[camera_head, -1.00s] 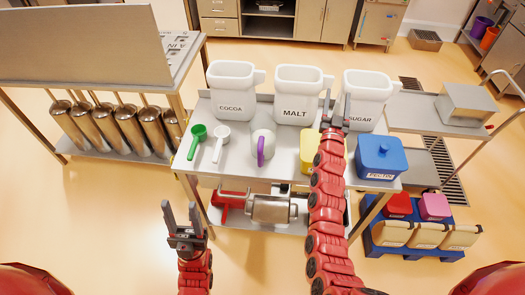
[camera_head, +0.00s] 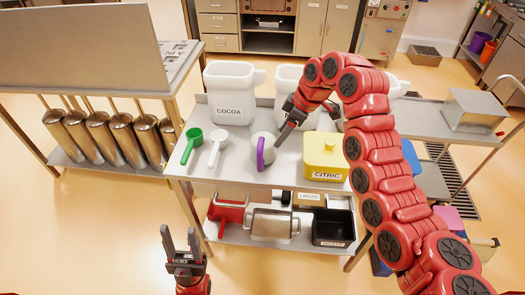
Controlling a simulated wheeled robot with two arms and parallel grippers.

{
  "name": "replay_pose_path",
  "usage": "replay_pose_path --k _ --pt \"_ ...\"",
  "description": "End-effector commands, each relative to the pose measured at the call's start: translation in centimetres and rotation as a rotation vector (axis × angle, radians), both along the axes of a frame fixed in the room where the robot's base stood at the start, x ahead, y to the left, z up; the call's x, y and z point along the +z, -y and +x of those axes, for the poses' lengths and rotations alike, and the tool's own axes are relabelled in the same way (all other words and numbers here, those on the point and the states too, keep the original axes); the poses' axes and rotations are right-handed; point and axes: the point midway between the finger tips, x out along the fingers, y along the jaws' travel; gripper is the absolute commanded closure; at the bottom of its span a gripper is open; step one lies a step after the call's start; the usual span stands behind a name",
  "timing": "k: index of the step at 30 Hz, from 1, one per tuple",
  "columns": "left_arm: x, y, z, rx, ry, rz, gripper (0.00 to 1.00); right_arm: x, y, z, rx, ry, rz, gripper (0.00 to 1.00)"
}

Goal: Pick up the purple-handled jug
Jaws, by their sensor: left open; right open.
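The purple-handled jug (camera_head: 265,143) is a whitish jug on the metal table, with its purple handle facing the table's front edge. My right gripper (camera_head: 284,138) is just to the right of the jug, angled down toward its side. It is open, and its fingers partly overlap in this view; whether they touch the jug cannot be told. My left gripper (camera_head: 180,239) is open and empty, pointing up in front of the table at the lower left.
A green scoop (camera_head: 190,146) and a white scoop (camera_head: 217,146) lie left of the jug. The COCOA bin (camera_head: 230,92) stands behind; my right arm hides much of the other bins. A yellow CITRIC box (camera_head: 325,155) stands to the right. The table's lower shelf holds a black tray (camera_head: 333,228).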

Motion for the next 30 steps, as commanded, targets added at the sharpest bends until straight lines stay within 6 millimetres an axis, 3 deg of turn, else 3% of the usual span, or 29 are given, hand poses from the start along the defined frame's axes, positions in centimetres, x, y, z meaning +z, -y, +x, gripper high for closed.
replay_pose_path --k 8,15,30 --pt "1.1 0.0 0.0 0.0 0.0 0.0 0.5 -4.4 -2.0 0.5 0.001 -0.003 0.004 0.38" --pt "0.4 0.0 0.0 0.0 0.0 0.0 0.5 -8.0 -3.3 1.1 -0.001 0.0 0.002 0.38" --pt "3.0 0.0 0.0 0.0 0.0 0.0 0.5 -11.8 -4.7 1.8 -0.003 -0.004 0.002 0.38"
